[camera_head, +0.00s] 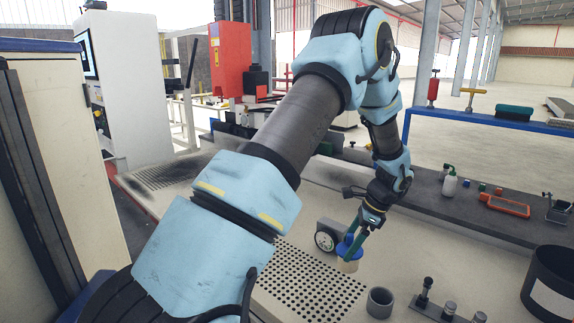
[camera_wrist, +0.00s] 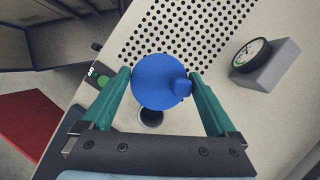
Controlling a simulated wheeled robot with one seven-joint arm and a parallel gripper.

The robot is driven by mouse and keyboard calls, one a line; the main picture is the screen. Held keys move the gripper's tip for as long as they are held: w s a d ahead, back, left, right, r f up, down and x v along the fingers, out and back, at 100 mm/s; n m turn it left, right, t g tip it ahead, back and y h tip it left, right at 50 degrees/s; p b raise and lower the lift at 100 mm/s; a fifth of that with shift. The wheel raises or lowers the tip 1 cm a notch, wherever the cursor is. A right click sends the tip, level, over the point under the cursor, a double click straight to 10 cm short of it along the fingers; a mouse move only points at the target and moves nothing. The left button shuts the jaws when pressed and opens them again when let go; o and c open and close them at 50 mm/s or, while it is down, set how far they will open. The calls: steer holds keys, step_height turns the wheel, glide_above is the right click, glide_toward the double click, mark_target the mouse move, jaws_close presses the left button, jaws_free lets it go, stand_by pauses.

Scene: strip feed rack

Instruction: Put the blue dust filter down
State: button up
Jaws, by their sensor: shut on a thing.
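The blue dust filter (camera_head: 350,246) is between the green fingers of my gripper (camera_head: 354,240) in the head view. Its top is blue and its lower part is pale. In the wrist view the blue filter (camera_wrist: 158,82) shows from above as a round disc with a small knob at its right side. The two green fingers of my gripper (camera_wrist: 163,86) touch it on either side. I cannot tell whether its underside touches the surface below.
A perforated plate (camera_head: 300,282) lies left of the filter. A dial gauge (camera_head: 325,240) stands close behind it. A grey cup (camera_head: 380,302) is in front, also visible partly under the filter in the wrist view (camera_wrist: 151,119). A black bin (camera_head: 551,280) stands at right.

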steer(key=s+a+f+n+g+h+b, duration=0.1)
steer(key=a+f+n, duration=0.3)
steer(key=a+n, duration=0.3)
steer(key=s+a+f+n+g+h+b, duration=0.1)
steer(key=a+f+n, duration=0.3)
steer(key=a, duration=0.8)
steer(key=s+a+f+n+g+h+b, duration=0.1)
steer(key=a+f+n+g+h, duration=0.2)
steer(key=a+n, duration=0.6)
steer(key=shift+a+f+n+b, duration=0.3)
steer(key=shift+f+b, duration=0.05)
steer(key=shift+f, duration=0.6)
steer(key=shift+w, duration=0.1)
